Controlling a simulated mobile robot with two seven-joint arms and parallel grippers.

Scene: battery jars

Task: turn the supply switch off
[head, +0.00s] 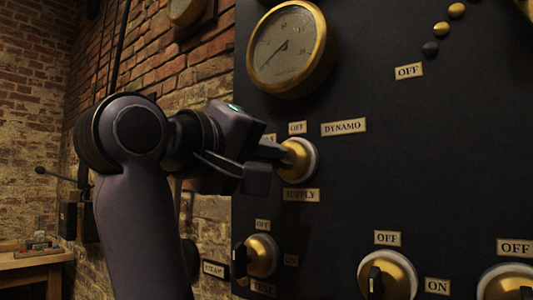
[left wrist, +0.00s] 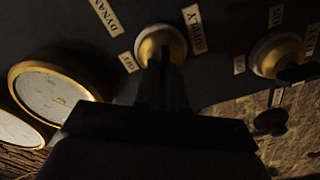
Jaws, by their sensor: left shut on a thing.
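The supply switch is a round brass knob (head: 300,160) on a pale ring, mounted on the black panel above the SUPPLY label (head: 301,195). An OFF label (head: 297,128) sits above it, a DYNAMO label (head: 344,127) to the upper right, and a label mostly hidden by my gripper to the upper left. My left gripper (head: 276,160) reaches in from the left and is shut on the switch's handle. The brass face also shows in the left wrist view (left wrist: 173,40), beyond my dark fingers (left wrist: 163,68). The fingers hide the handle, so I cannot tell where it points. My right gripper is not in view.
A large brass gauge (head: 290,48) sits above the switch. Below are a TEST switch (head: 262,256) and more brass switches (head: 402,274) with OFF and ON labels. A brick wall (head: 40,110) and a wooden bench (head: 30,262) stand at the left.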

